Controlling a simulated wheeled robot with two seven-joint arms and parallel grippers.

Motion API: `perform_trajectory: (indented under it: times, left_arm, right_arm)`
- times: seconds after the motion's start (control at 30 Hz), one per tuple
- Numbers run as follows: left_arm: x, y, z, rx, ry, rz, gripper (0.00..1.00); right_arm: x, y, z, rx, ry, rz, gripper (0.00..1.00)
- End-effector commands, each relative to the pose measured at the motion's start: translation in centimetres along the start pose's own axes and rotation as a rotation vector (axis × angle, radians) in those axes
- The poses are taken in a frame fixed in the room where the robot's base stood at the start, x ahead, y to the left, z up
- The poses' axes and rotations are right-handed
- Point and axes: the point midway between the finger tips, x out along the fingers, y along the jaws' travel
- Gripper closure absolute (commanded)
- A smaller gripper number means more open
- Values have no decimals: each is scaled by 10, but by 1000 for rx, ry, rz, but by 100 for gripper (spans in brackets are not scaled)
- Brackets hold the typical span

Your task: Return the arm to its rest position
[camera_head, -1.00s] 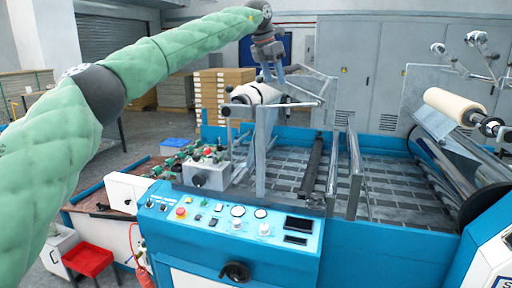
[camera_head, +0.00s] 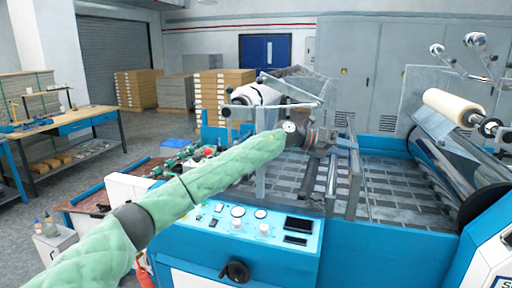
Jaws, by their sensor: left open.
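My left arm, in a green padded sleeve, reaches from the lower left across the front of the blue laminating machine (camera_head: 390,258). My left gripper (camera_head: 346,143) is over the machine's slatted bed, near its upright metal posts, pointing right. It is open, and I see nothing held in it. Whether it touches the posts cannot be told. My right gripper is out of view.
The machine's control panel (camera_head: 262,224) is just below the arm. A cream roll (camera_head: 454,107) is mounted at the right, and a white roll (camera_head: 256,95) is behind the arm. A workbench (camera_head: 75,124) stands at the left; the floor beside it is clear.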

Motion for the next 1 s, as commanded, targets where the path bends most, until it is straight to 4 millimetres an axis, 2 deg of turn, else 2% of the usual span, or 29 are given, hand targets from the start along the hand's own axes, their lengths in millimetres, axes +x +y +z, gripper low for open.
perform_trajectory:
  times: [0.03, 0.2, 0.47, 0.77, 1.0]
  left_arm:
    - [6, -1, -10, -34, -44, -38, 50]
    - [15, -6, -28, -157, -211, -149, 50]
    - [5, -4, -54, -377, -470, -283, 50]
    - [-32, 18, -91, -662, -770, -380, 50]
    - [-73, 49, -135, -911, -1003, -414, 50]
  right_arm:
    - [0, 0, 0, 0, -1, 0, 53]
    - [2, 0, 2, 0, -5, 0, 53]
    - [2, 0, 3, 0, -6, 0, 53]
    - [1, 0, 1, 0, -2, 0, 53]
    - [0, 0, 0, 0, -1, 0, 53]
